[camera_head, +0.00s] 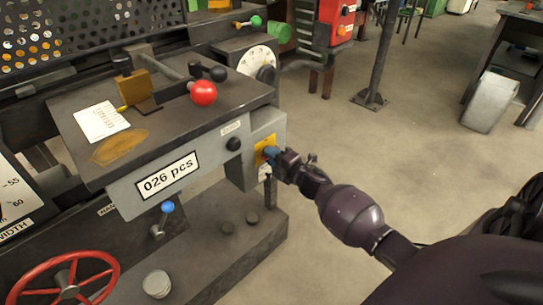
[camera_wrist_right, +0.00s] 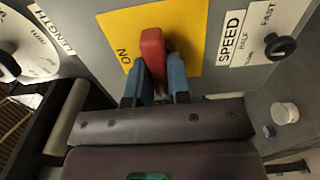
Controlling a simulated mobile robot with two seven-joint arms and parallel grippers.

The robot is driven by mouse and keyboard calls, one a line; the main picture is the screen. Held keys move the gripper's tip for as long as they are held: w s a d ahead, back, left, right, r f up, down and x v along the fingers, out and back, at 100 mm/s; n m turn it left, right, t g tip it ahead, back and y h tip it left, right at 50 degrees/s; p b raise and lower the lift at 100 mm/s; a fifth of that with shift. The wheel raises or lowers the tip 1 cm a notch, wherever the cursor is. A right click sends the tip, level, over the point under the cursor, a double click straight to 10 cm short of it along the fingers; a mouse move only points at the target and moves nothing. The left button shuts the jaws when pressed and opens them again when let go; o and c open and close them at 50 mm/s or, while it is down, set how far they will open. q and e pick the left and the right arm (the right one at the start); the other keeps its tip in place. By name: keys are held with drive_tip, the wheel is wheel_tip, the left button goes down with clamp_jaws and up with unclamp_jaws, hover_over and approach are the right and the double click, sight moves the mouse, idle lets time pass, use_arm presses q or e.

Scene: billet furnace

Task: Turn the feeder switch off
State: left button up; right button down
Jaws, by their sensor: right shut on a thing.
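The feeder switch is a red lever (camera_wrist_right: 152,50) on a yellow plate (camera_wrist_right: 190,32), which has the word ON at its left side in the right wrist view. In the head view the yellow plate (camera_head: 262,146) is on the grey panel at the machine's right end, partly covered by my gripper. My right gripper (camera_head: 272,153) is at this plate. In the right wrist view its blue fingers (camera_wrist_right: 156,80) are shut on the red lever, one finger on each side. The lever's base is partly hidden. My left gripper is in neither view.
A SPEED label (camera_wrist_right: 231,38) and a black knob (camera_wrist_right: 281,47) sit right of the plate in the wrist view. The machine also carries a red ball handle (camera_head: 204,93), a counter reading 026 pcs (camera_head: 168,174) and a red handwheel (camera_head: 68,288). Open floor (camera_head: 330,135) lies to the right.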

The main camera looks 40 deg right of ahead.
drive_tip(key=c, duration=1.1)
unclamp_jaws()
drive_tip(key=shift+o, duration=0.2)
use_arm(q)
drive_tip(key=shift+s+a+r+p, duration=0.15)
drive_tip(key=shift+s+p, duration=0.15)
drive_tip(key=shift+p, duration=0.55)
use_arm(e)
drive_tip(key=s, duration=1.1)
drive_tip(key=shift+d, duration=0.45)
